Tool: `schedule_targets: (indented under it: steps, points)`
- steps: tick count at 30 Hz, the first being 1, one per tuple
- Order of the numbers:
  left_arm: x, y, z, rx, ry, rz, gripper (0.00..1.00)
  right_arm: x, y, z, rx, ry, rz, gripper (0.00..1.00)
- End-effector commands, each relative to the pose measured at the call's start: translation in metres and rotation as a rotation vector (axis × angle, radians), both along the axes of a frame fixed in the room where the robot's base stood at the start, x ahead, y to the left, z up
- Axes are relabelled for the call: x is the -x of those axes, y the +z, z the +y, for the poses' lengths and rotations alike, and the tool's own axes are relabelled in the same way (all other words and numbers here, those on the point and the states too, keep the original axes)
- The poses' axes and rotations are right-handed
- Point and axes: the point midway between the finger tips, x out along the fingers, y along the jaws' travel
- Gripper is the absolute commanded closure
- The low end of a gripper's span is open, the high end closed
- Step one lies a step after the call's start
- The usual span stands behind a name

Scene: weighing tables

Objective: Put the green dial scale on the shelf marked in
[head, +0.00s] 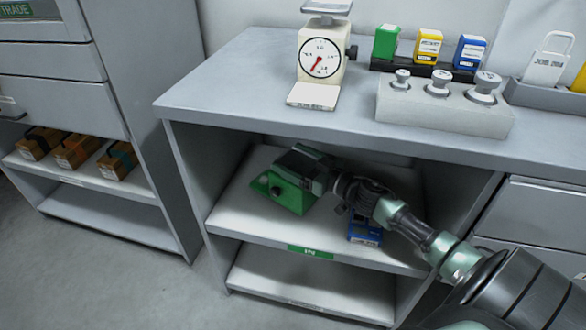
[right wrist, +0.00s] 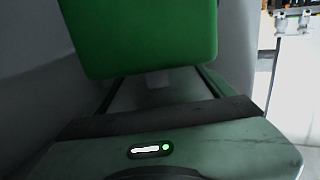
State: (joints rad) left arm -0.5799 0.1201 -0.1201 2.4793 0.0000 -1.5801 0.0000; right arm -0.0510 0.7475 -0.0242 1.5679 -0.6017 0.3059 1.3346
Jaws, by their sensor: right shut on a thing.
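The green dial scale (head: 290,196) is inside the open bay under the table, at the left of the upper shelf (head: 255,229). Its dial face is not visible. My right gripper (head: 308,172) reaches in from the right and is shut on it. In the right wrist view the green body of the scale (right wrist: 140,38) fills the space between the fingers. I cannot tell whether its base touches the shelf. A green label (head: 310,252) is on this shelf's front edge; its text is too small to read surely. My left gripper is out of view.
A blue thing (head: 365,231) stands on the same shelf under my right arm. A cream dial scale (head: 320,62), a block of weights (head: 445,112) and coloured boxes (head: 428,46) stand on the tabletop. The lower shelf (head: 300,288) looks empty. Brown boxes (head: 75,151) sit on the left unit.

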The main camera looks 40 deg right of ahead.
Motion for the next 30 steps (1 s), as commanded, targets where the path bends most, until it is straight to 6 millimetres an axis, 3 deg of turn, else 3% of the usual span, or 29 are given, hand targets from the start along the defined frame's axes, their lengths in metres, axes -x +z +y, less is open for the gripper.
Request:
schedule_targets:
  steps: [4, 14, 15, 16, 25, 30]
  points:
    - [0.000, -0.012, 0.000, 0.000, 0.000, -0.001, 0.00, -0.001, -0.020, 0.000, -0.004, -0.001, -0.006, 0.89]
    - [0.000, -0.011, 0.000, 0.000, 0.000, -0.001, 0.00, -0.001, -0.023, 0.000, -0.002, 0.001, -0.007, 0.89]
    - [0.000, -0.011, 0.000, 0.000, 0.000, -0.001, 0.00, 0.000, -0.026, 0.000, -0.001, 0.000, 0.000, 0.08]
    - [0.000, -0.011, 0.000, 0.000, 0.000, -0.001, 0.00, 0.000, -0.026, 0.000, -0.001, 0.000, 0.000, 0.00]
    - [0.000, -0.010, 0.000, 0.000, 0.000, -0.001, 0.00, 0.002, -0.026, 0.000, -0.001, 0.000, 0.001, 0.00]
    - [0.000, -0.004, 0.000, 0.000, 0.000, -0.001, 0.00, 0.023, -0.026, -0.007, -0.002, 0.000, 0.005, 0.00]
